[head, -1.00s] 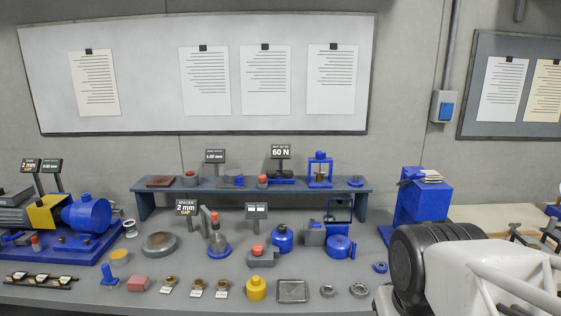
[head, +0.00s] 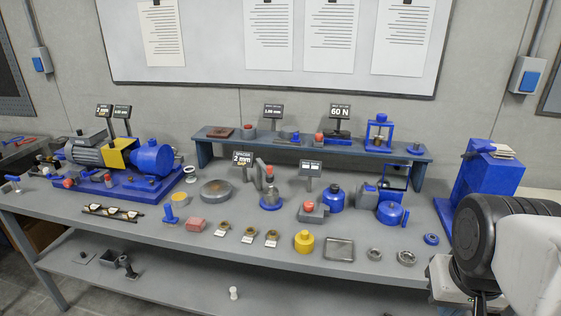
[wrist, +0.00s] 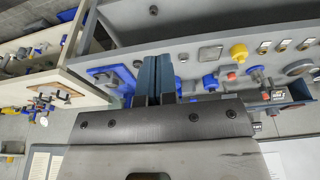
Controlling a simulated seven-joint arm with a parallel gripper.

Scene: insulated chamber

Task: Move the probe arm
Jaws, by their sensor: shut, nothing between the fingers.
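No part is labelled as the probe arm, and I cannot tell for sure which it is. On the left of the bench is a motor rig with a grey motor (head: 87,150), a yellow block (head: 121,153) and a blue drum (head: 153,158) on a blue base. My gripper (wrist: 155,60) shows in the wrist view, its two dark fingers together and empty. It is outside the head view.
A raised shelf (head: 220,146) carries small devices and a 60 N display (head: 340,112). A blue block stand (head: 485,183) is at the right. A yellow weight (head: 304,241), a square tray (head: 339,250) and rings lie along the front. A lower shelf (head: 190,280) holds a few small parts.

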